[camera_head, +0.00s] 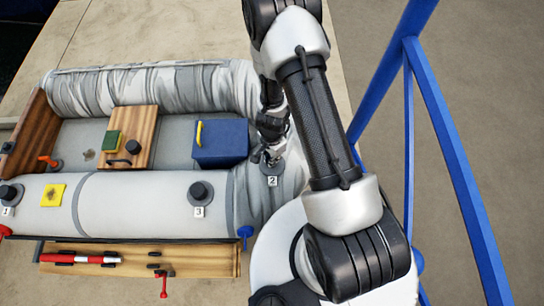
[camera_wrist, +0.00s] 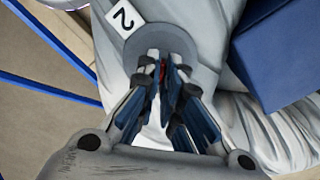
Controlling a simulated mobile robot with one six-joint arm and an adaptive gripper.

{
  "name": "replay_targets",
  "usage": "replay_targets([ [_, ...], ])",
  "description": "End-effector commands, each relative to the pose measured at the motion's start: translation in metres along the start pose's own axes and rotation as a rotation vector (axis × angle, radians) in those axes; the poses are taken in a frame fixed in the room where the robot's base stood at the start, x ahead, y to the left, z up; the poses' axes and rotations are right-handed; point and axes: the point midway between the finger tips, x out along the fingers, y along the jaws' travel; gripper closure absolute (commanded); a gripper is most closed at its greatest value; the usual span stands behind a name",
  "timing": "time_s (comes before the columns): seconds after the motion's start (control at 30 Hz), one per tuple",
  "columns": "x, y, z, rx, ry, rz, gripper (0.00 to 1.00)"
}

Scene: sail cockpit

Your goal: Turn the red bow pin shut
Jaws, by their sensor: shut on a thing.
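My gripper (camera_wrist: 166,60) is shut on a small red part, which I take to be the red bow pin (camera_wrist: 163,71). Only a thin strip of red shows between the fingertips in the wrist view. The fingers sit over a round grey patch (camera_wrist: 132,50) with a white tag marked 2 (camera_wrist: 124,16) beside it. In the head view my gripper (camera_head: 268,156) is at the right end of the grey inflatable boat, just above the tag 2 (camera_head: 272,181). The pin is hidden there, and its turn angle cannot be told.
A blue box (camera_head: 220,143) stands left of my gripper, close to the fingers' side. Black caps sit on the near tube by tags 1 (camera_head: 8,193) and 3 (camera_head: 201,190). A wooden shelf (camera_head: 210,262) lies along the near side. Blue rails (camera_head: 440,125) stand at the right.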

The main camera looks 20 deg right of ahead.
Motion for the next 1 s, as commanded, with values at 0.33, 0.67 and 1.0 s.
replay_targets([
  [0.33,0.0003,0.0004,0.0003,0.322,-0.001,0.001,1.00],
  [0.67,0.0003,0.0005,0.0004,0.562,-0.001,0.001,1.00],
  [1.0,0.0004,0.0004,0.0004,0.678,-0.001,0.002,1.00],
])
